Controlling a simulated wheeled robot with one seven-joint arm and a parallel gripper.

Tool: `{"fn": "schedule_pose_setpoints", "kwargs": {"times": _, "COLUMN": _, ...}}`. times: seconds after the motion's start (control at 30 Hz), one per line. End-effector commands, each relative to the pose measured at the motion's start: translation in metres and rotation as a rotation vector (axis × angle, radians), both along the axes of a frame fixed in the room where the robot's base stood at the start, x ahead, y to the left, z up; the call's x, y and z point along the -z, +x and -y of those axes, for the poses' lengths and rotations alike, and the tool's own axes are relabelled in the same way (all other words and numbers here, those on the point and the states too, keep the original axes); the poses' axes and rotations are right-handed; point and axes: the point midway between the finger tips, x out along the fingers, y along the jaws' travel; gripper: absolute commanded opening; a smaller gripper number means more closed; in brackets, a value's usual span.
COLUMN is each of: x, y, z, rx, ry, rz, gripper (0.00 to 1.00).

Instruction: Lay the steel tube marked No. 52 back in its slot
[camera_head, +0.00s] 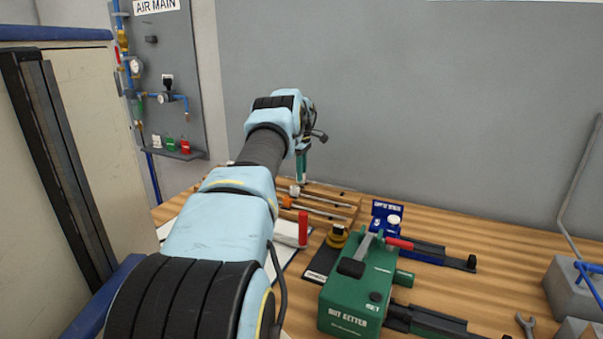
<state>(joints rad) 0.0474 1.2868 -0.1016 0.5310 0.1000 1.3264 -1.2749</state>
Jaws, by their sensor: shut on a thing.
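My arm reaches out over the bench, and my gripper (302,178) points down over the back of a wooden rack (345,222). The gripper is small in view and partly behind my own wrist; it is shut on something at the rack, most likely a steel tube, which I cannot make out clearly. Thin pale tubes (328,210) lie lengthwise in the rack's slots. No number can be read on any tube, so I cannot tell which is No. 52 or which slot is its own.
A green machine (350,298) with a red-handled lever stands in front of the rack. A blue fixture (388,222) is to the right. A wrench (525,324) lies at right front.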

Motion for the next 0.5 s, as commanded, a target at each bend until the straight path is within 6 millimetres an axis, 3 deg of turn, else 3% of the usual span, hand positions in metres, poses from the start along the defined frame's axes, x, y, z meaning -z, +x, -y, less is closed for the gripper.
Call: {"fn": "schedule_pose_setpoints", "kwargs": {"times": 0.5, "x": 0.0077, "y": 0.0, "z": 0.0002, "rx": 0.0, "ry": 0.0, "rz": 0.0, "gripper": 0.0}}
